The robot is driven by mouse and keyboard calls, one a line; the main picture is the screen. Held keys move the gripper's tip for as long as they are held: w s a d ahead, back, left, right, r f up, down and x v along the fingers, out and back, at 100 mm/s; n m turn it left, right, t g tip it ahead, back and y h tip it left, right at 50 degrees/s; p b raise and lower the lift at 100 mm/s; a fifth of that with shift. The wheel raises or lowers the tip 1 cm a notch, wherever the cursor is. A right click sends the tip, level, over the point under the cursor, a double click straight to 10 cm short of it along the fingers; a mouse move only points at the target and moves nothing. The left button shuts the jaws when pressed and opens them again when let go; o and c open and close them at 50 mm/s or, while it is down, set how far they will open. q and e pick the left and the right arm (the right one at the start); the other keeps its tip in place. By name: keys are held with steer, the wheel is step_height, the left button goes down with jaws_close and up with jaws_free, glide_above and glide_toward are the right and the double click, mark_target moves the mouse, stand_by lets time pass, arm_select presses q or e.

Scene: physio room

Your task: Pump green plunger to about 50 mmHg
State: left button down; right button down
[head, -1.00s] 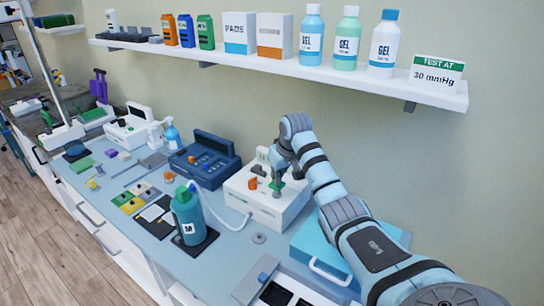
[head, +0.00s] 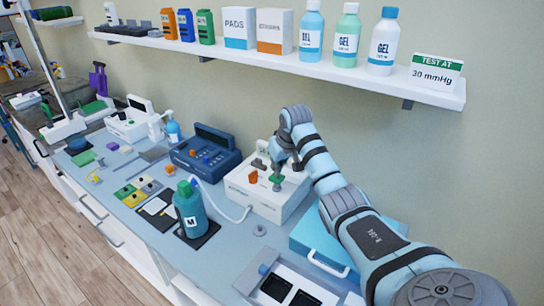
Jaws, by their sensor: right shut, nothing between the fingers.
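The green plunger (head: 276,179) stands on the front right of the white pump unit (head: 258,200), on the bench against the wall. My right gripper (head: 277,168) is shut and empty, pointing down just above the plunger's top. I cannot tell whether its fingertips touch the plunger. An orange knob (head: 253,177) sits to the left on the same unit. No pressure reading can be made out. My left gripper is not in view.
A teal bottle (head: 189,207) stands to the left, with a pale hose (head: 228,213) near it. A blue case (head: 315,247) and a white tray (head: 287,290) lie in front. A shelf card (head: 436,73) reads "TEST AT 30 mmHg".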

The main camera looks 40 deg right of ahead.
steer(key=shift+f+b, duration=0.4)
steer(key=shift+f, duration=1.6)
step_height(320, 180, up, 5)
steer(key=p, duration=0.6)
steer(key=shift+f, duration=0.25)
